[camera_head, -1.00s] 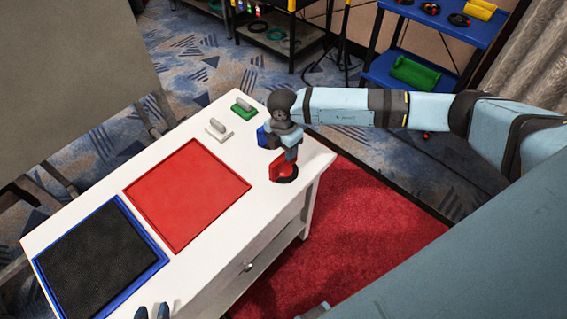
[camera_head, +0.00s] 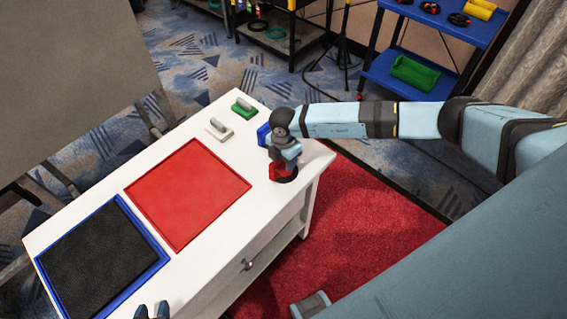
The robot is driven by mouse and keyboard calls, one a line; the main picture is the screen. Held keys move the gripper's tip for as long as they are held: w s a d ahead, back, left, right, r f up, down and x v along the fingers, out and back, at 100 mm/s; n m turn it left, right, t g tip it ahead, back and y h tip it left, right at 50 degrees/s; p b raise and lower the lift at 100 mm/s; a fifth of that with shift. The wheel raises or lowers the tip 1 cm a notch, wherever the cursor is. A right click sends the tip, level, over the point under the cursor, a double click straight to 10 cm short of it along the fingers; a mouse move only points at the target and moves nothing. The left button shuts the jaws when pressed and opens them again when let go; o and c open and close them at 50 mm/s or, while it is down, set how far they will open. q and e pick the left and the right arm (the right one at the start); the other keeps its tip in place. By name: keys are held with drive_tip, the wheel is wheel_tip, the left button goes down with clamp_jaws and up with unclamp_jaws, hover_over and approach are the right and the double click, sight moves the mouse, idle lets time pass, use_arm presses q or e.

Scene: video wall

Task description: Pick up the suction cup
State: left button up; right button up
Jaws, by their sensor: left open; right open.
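A red and black suction cup (camera_head: 284,175) stands at the right end of the white table. My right gripper (camera_head: 285,158) is directly over it, pointing down, and hides its upper part. My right gripper is open; its fingers are mostly hidden by my wrist, and I cannot tell whether they touch the cup. My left gripper (camera_head: 152,311) is open at the bottom edge of the view, by the table's front edge, with only its finger ends showing.
The white table (camera_head: 230,218) bears a red tray (camera_head: 187,194) and a blue-rimmed black tray (camera_head: 159,262). A blue object (camera_head: 263,134), a white handled piece (camera_head: 218,129) and a green handled piece (camera_head: 244,109) stand near my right gripper. A blue shelf (camera_head: 420,60) stands behind.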

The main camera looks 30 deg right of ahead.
drive_tip(key=shift+f, duration=0.2)
idle(0.3)
clamp_jaws()
drive_tip(key=shift+r, duration=0.1)
wheel_tip(320, 180, up, 20)
drive_tip(key=b, duration=0.1)
drive_tip(key=shift+r, duration=0.2)
drive_tip(key=c, duration=0.7)
unclamp_jaws()
clamp_jaws()
